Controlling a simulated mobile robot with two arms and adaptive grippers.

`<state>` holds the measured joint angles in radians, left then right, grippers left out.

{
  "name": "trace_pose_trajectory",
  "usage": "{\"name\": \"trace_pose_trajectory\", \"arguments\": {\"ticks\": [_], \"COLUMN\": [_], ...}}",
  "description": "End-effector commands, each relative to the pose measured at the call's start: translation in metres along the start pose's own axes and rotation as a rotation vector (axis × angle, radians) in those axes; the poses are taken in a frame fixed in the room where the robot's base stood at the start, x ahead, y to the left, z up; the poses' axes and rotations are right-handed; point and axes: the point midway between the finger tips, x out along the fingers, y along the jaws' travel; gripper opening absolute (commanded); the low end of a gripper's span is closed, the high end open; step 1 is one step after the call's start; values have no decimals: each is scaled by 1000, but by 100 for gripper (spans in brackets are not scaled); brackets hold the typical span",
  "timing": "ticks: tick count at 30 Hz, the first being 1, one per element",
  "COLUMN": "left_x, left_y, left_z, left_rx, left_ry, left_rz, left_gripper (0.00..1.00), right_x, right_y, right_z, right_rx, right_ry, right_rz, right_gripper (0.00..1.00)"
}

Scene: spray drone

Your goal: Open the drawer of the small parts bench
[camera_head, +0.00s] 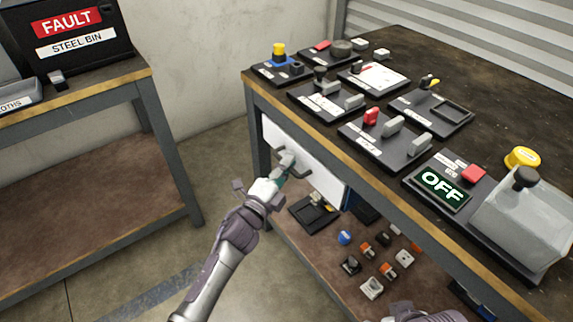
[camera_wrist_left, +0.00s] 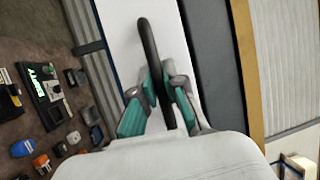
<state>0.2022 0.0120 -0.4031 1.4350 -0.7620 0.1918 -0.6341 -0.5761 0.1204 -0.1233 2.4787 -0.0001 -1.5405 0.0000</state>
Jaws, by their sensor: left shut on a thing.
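The small parts bench (camera_head: 459,83) has a white drawer (camera_head: 324,181) under its top at the left end. The drawer front also shows in the left wrist view (camera_wrist_left: 122,35). A dark bar handle (camera_head: 302,174) sticks out from it, and the left wrist view shows the handle (camera_wrist_left: 150,50) running between my fingers. My left gripper (camera_head: 284,166) is at the drawer front, and in the left wrist view its teal-padded fingers (camera_wrist_left: 160,97) are shut on the handle. Part of my right arm (camera_head: 425,313) shows at the bottom edge; its fingers are out of view.
The bench top carries black panels with switches, an OFF display (camera_head: 442,188) and a grey box (camera_head: 527,222). A lower shelf holds a black tray (camera_head: 314,214) and several small parts. Another bench with a FAULT sign (camera_head: 67,22) stands left, with open floor between.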

Motion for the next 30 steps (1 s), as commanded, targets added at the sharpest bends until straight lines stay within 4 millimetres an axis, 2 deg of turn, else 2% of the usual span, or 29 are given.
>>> {"name": "trace_pose_trajectory", "arguments": {"ticks": [7, 11, 17, 21, 24, 30], "left_x": [-2, -10, -38, -71, -98, -143], "left_y": [0, -2, -9, -15, -20, -29], "left_z": [1, 4, 16, 29, 40, 58], "left_rx": [0, 1, 1, 2, 2, 1], "left_ry": [0, 0, -1, -1, -1, -1], "left_rz": [1, 3, 5, 8, 8, 6], "left_gripper": [0, 0, 0, 0, 0, 0], "right_x": [-1, -5, -17, -28, 13, 48], "right_y": [0, 1, 1, 2, 0, -1], "right_z": [0, 8, 3, -2, 3, 10], "right_rx": [0, 4, 3, 3, 1, -1], "right_ry": [-4, -46, -43, -37, -65, -79], "right_rz": [0, 1, 1, 1, -2, -5], "right_gripper": [62, 62, 62, 62, 62, 62]}}
